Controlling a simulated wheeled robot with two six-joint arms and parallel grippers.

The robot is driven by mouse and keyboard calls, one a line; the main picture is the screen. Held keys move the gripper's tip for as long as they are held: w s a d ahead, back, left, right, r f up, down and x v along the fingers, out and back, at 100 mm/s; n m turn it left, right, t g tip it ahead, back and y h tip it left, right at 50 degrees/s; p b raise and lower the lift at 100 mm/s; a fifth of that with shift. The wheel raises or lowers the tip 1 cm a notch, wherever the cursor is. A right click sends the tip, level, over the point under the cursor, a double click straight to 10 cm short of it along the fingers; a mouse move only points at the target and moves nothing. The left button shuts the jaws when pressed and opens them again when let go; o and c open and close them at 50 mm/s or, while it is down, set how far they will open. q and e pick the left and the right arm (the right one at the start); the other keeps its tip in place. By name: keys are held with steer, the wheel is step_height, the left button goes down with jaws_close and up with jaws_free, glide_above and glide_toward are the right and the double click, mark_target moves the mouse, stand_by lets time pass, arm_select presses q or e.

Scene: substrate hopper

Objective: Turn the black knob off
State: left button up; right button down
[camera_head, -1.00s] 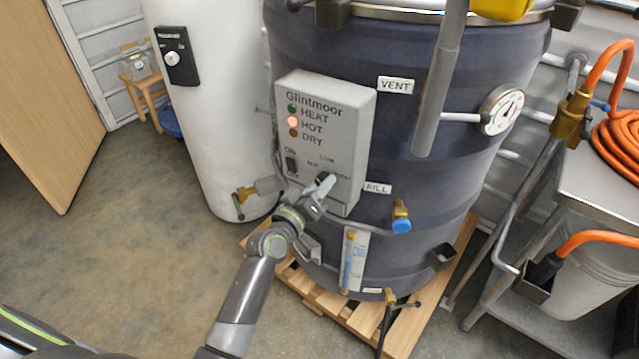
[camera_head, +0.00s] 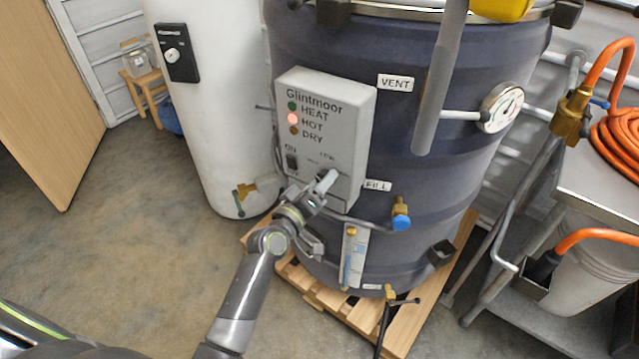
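The grey Glintmoor control box (camera_head: 345,112) is mounted on the front of the dark drum (camera_head: 440,175). The black knob sits low on this box, below the LOW marking, and is now mostly hidden behind my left gripper. My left gripper (camera_head: 324,181) reaches up from below, its fingertips right at the knob. I cannot tell whether the fingers are closed on it or only beside it. A black ON rocker switch (camera_head: 291,161) is left of the knob. The red HOT light (camera_head: 293,118) glows; HEAT and DRY look dim. My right gripper is not in view.
A blue-handled fill valve (camera_head: 401,221) and a sight gauge (camera_head: 354,258) stick out right of and below my gripper. A grey pipe (camera_head: 440,85) hangs in front of the drum. A white tank (camera_head: 212,120) stands left; floor is clear at left.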

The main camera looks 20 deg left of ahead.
arm_select(q)
steer(key=shift+s, duration=0.1)
steer(key=b+v, duration=0.3)
steer(key=v, duration=1.4)
steer(key=shift+b, duration=0.3)
steer(key=shift+f, duration=0.2)
steer(key=s+a+f+m+g+y, duration=0.1)
steer(key=s+a+f+g, duration=0.15)
steer(key=f, duration=0.85)
steer(key=s+a+f+g+y, duration=0.1)
steer(key=s+f+g+y, duration=0.15)
steer(key=f, duration=0.95)
steer(key=s+a+f+m+g+y, duration=0.1)
steer(key=s+a+f+g, duration=0.15)
steer(key=f, duration=0.85)
steer(key=s+a+f+m+g, duration=0.1)
steer(key=s+f+g, duration=0.2)
steer(key=s+f, duration=0.3)
steer(key=s+a+f+m+g+p, duration=0.1)
steer(key=s+f, duration=0.5)
steer(key=s, duration=0.6)
steer(key=s+f+m+g, duration=0.2)
steer(key=s+f+g, duration=0.2)
steer(key=s, duration=0.5)
step_height(320, 180, down, 3)
steer(key=shift+s+a+r+m+g+y, duration=0.2)
steer(key=shift+s+a+m+g+y, duration=0.15)
steer(key=shift+s+a+m+y, duration=0.1)
